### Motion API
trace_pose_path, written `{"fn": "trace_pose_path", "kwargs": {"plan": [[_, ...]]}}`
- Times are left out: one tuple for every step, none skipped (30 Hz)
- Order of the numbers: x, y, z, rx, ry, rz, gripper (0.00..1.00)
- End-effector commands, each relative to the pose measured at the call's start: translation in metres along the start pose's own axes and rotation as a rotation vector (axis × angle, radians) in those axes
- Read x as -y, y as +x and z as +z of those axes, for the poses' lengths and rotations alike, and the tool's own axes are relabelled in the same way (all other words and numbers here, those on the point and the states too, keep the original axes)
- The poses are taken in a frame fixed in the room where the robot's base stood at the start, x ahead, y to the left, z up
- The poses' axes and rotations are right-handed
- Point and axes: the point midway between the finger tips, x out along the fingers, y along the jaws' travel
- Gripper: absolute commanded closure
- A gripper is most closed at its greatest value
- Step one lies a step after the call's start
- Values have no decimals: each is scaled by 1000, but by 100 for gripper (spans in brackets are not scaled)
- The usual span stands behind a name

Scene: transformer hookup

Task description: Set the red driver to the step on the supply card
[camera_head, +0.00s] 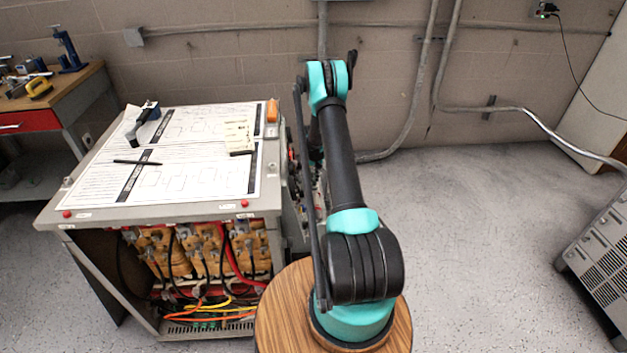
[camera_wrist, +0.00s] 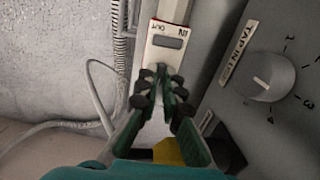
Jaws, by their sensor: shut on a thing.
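A round grey knob (camera_wrist: 270,76) with a short white mark sits on a grey panel to the right, apart from the fingers. Its label begins "TAP IN", and numbers stand around it. In the head view my gripper is hidden behind my arm. I cannot pick out a red driver or read a supply card.
A ribbed conduit (camera_wrist: 118,45) and a loose grey cable (camera_wrist: 97,90) run left of the fingers.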

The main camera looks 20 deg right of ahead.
Motion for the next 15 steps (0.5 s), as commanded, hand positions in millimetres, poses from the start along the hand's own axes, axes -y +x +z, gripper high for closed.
{"fn": "trace_pose_path", "kwargs": {"plan": [[0,0,0,0,7,0,100],[0,0,0,0,11,0,100],[0,0,0,0,14,0,100],[0,0,0,0,15,0,100],[0,0,0,0,16,0,100],[0,0,0,0,17,0,100],[0,0,0,0,17,0,100],[0,0,0,0,17,0,100],[0,0,0,0,17,0,100],[0,0,0,0,17,0,100],[0,0,0,0,17,0,100],[0,0,0,0,16,0,100],[0,0,0,0,16,0,100],[0,0,0,0,16,0,100],[0,0,0,0,16,0,89]]}}
